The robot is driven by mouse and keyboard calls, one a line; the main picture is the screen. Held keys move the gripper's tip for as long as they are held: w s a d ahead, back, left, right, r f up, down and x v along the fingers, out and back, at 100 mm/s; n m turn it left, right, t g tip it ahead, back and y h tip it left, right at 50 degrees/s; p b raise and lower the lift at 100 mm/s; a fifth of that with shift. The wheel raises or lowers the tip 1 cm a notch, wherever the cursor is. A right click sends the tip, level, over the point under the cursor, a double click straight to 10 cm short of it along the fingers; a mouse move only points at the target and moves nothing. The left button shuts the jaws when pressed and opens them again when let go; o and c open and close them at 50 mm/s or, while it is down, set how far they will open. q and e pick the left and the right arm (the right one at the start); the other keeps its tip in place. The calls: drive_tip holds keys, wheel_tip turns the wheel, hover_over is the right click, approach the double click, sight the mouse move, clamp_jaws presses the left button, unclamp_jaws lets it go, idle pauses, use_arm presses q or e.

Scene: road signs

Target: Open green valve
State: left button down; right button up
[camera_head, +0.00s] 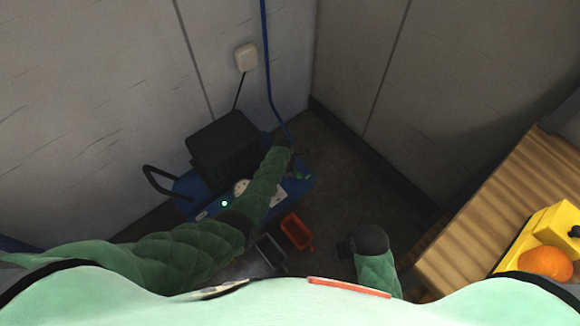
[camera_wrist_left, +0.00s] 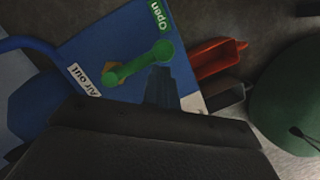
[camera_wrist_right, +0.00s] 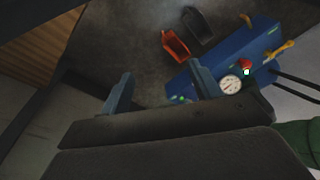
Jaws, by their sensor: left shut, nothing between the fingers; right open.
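The green valve handle (camera_wrist_left: 138,64) lies across the blue machine's end panel in the left wrist view, between labels reading "Open" and "Air out". In the head view a small green part (camera_head: 304,177) shows at the right end of the blue machine (camera_head: 183,186). My left gripper (camera_wrist_left: 160,84) is shut and empty, its fingertips over the panel close beside the handle; I cannot tell whether they touch.
An orange-red tray (camera_head: 297,231) and a dark tray (camera_head: 270,252) lie on the floor before the machine. A gauge (camera_wrist_right: 231,84) and yellow handle (camera_wrist_right: 276,49) sit on the machine. A wooden crate (camera_head: 480,215) stands right. Walls close in behind; a blue hose (camera_head: 267,70) runs up.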

use_arm(q)
drive_tip(key=p+v, duration=0.2)
drive_tip(key=shift+a+r, duration=0.2)
drive_tip(key=shift+r, duration=0.1)
drive_tip(key=p+v, duration=0.4)
drive_tip(key=p, duration=0.1)
drive_tip(key=shift+a+r, duration=0.15)
drive_tip(key=shift+r, duration=0.05)
use_arm(e)
drive_tip(key=s+d+f, duration=0.1)
drive_tip(key=f, duration=1.2)
drive_tip(key=s+d+f, duration=0.2)
drive_tip(key=f, duration=1.1)
drive_tip(key=shift+h, duration=0.3)
